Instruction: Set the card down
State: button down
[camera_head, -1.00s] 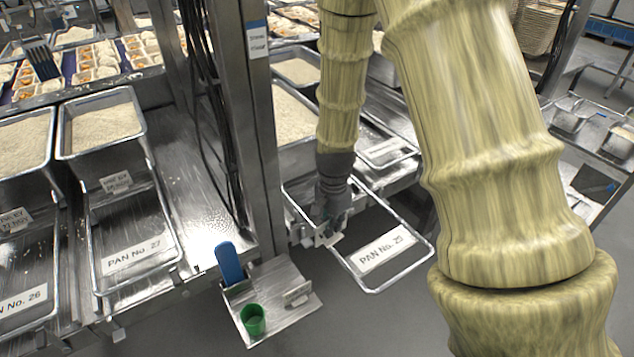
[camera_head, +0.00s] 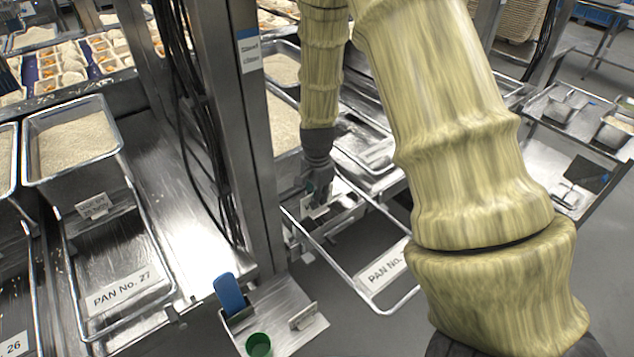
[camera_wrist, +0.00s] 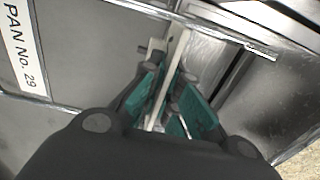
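The white card (camera_head: 314,211) hangs at the fingertips of my gripper (camera_head: 317,197), near the inner end of the frame labelled PAN No. 29. In the wrist view the card (camera_wrist: 178,62) shows nearly edge-on as a thin pale strip. It runs between the teal pads of my gripper (camera_wrist: 170,104), which look closed on it. Its printed face does not show, and its lower part is hidden by the fingers. I cannot tell whether the card touches the metal behind it.
A steel shelf (camera_head: 285,300) at the front holds a blue scoop (camera_head: 229,293), a green cup (camera_head: 258,345) and a small card stand (camera_head: 303,316). A steel post (camera_head: 236,120) with cables stands left of my gripper. A rice pan (camera_head: 75,145) is further left.

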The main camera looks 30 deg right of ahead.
jog(key=w+d, duration=0.2)
jog(key=w, duration=0.1)
jog(key=w+d+p, duration=0.1)
jog(key=w+d, duration=0.1)
jog(key=w+d+f+p, duration=0.1)
jog(key=w+d, duration=0.1)
jog(key=w, duration=0.1)
jog(key=shift+w, duration=0.3)
jog(key=shift+s+a+f+p, duration=0.1)
jog(key=shift+f+p, duration=0.55)
jog(key=shift+f, duration=0.1)
jog(key=shift+f+p, duration=0.3)
jog(key=shift+f, duration=0.7)
jog(key=shift+f, duration=0.15)
jog(key=c, duration=1.7)
grip_release()
jog(key=shift+o, duration=0.3)
notch_tip(320, 180, up, 12)
jog(key=b, duration=0.3)
